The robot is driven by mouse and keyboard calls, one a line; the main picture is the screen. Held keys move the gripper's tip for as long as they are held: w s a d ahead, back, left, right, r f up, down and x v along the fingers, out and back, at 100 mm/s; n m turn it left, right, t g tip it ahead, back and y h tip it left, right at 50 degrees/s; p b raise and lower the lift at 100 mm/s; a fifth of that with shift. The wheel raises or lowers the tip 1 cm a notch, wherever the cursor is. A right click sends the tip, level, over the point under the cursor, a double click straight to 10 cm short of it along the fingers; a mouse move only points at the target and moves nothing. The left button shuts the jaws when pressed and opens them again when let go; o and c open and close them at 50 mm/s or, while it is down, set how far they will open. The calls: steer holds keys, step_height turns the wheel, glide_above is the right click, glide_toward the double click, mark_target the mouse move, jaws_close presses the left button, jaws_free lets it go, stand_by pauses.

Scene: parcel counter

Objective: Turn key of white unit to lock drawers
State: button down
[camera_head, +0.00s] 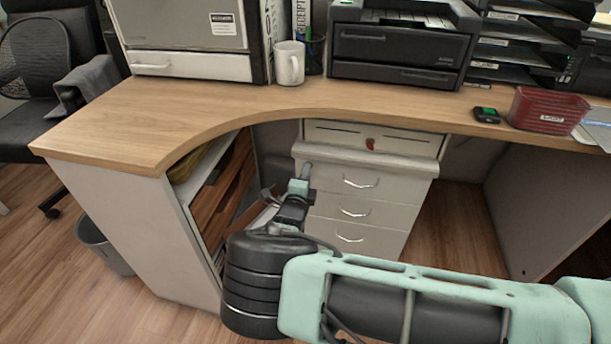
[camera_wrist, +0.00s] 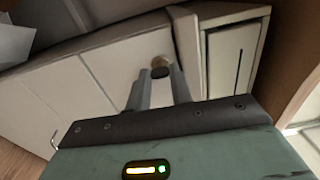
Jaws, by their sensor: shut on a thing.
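The white unit (camera_head: 380,187) stands under the counter, with several drawers with silver handles; all look closed. My gripper (camera_head: 305,172) is at the unit's upper left corner, below its thick top ledge. In the wrist view the gripper (camera_wrist: 160,77) is shut on a small dark key (camera_wrist: 160,72) at a round brass lock (camera_wrist: 159,61) on the white front (camera_wrist: 120,66). The fingertips hide part of the key, and its turn angle is hard to tell. In the head view my gripper hides the key and lock.
An open shelf (camera_head: 217,190) is close on the left. A mug (camera_head: 289,64), a printer (camera_head: 400,50) and a red basket (camera_head: 548,110) stand on top.

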steer(key=c, duration=1.2)
jaws_free()
steer(key=shift+c, duration=0.2)
steer(key=p+v, duration=0.2)
steer(key=v, duration=1.5)
steer(key=shift+s, duration=0.2)
